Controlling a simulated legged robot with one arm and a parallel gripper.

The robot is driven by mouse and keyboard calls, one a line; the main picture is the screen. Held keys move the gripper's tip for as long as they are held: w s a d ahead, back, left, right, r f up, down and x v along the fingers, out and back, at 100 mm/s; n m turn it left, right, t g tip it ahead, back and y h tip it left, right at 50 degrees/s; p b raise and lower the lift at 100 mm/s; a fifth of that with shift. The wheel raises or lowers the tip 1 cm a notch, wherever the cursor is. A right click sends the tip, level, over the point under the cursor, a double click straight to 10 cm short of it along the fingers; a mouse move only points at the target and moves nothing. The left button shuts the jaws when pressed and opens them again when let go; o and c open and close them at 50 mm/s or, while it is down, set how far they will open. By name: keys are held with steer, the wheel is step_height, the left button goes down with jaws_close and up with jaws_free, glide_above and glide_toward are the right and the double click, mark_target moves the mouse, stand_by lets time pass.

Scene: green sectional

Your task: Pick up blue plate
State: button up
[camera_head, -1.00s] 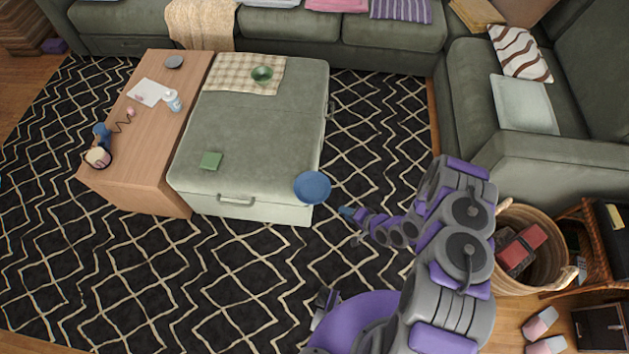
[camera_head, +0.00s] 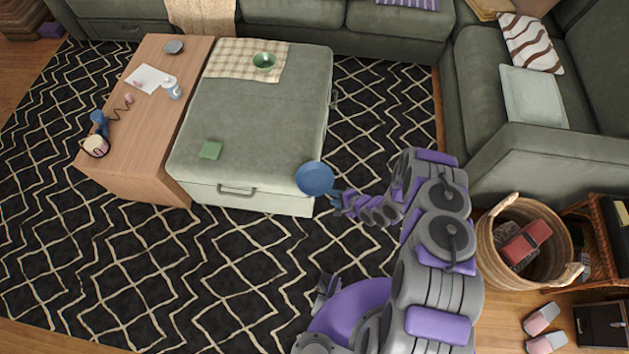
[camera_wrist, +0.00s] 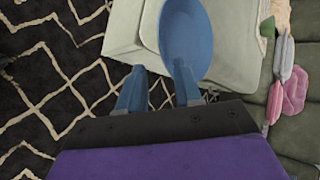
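The round blue plate (camera_head: 314,179) sits at the front right corner of the green ottoman (camera_head: 262,140), partly overhanging its edge. In the wrist view the plate (camera_wrist: 186,32) looks like a narrow oval. My gripper (camera_head: 338,199) is at the plate's lower right edge in the head view. In the wrist view its blue fingers (camera_wrist: 160,88) are spread apart, with the plate's near rim overlapping the right finger. I cannot tell whether that finger touches the plate. Nothing is clamped between the fingers.
A wicker basket (camera_head: 492,245) stands right of my arm. The patterned rug (camera_head: 230,270) in front is open.

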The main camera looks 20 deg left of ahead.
steer(key=b+x, duration=0.1)
steer(key=x, duration=0.5)
steer(key=shift+s+a+b, duration=0.2)
steer(key=shift+a+b, duration=0.1)
steer(key=shift+a, duration=0.3)
steer(key=shift+c, duration=0.4)
steer(key=shift+d, duration=0.1)
jaws_close()
